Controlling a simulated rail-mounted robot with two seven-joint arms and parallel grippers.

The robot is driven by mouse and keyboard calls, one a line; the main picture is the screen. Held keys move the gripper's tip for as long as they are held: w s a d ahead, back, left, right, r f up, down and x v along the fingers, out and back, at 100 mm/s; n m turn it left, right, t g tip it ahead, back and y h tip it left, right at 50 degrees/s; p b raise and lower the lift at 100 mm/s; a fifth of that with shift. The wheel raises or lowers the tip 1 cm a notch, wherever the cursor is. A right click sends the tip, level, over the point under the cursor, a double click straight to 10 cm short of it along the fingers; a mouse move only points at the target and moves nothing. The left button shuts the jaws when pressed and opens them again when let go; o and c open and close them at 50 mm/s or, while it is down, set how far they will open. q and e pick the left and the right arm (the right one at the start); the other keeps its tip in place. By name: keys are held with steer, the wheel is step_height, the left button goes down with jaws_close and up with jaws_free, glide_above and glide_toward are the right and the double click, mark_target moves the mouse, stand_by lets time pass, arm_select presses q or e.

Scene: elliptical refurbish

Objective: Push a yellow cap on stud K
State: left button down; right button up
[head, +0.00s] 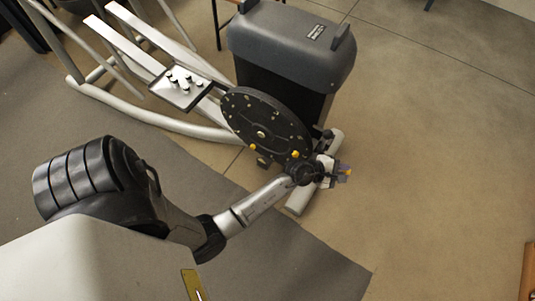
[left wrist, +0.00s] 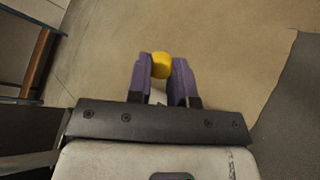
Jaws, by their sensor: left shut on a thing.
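My left gripper (head: 342,173) is beside the lower right rim of the round black disc (head: 262,105) of the elliptical machine. Its purple fingers (left wrist: 160,82) are shut on a yellow cap (left wrist: 161,65), which sticks out at the fingertips against bare floor in the left wrist view. The studs' letters are too small to read, so I cannot tell which is K. My right gripper is not in view.
The grey machine housing (head: 290,45) stands behind the disc. Pale frame tubes (head: 160,118) curve away to the left. A small tray (head: 180,92) with several white pieces sits on the frame. The floor (head: 440,130) to the right is clear.

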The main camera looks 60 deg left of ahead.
arm_select(q)
steer(key=s+a+f+n+t+y+b, duration=0.2)
steer(key=s+a+f+n+y+b, duration=0.4)
steer(key=s+a+f+n+y, duration=1)
steer(key=a+f+m+h+b, duration=0.1)
steer(key=a+f+m+h, duration=0.1)
steer(key=a+f+m, duration=0.2)
steer(key=shift+a+f+m+h, duration=0.3)
steer(key=shift+a+f+m, duration=0.05)
steer(key=shift+a+m, duration=0.75)
steer(key=shift+w, duration=0.1)
steer(key=shift+a, duration=0.1)
stand_by(0.8)
steer(key=shift+w+a, duration=0.25)
steer(key=shift+w, duration=0.2)
stand_by(0.4)
stand_by(0.4)
